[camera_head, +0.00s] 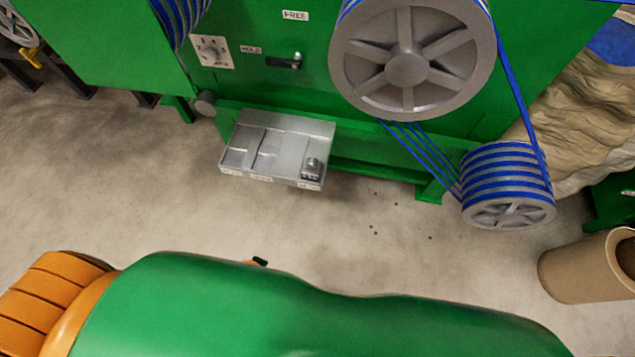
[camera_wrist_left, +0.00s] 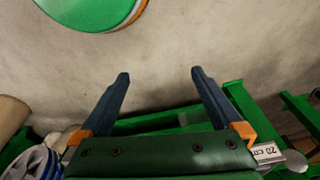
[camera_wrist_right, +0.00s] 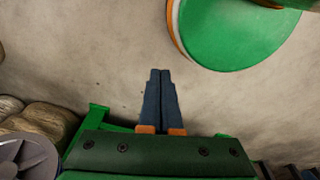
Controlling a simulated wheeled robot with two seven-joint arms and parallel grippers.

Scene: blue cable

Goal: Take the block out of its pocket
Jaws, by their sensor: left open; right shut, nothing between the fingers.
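A small grey metal block (camera_head: 312,168) sits at the front right corner of a grey metal tray (camera_head: 290,150) in the head view. The tray is divided into pockets and has white labels along its front edge. The block is not seen in either wrist view. My left gripper (camera_wrist_left: 160,75) is open and empty, with bare floor beyond its fingertips. My right gripper (camera_wrist_right: 160,72) is shut with its fingers together and nothing between them, also over floor. Neither gripper is clearly seen in the head view, so their distance from the block cannot be told.
Blue cable runs to a lower drum (camera_head: 507,185). Floor before the tray is clear.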

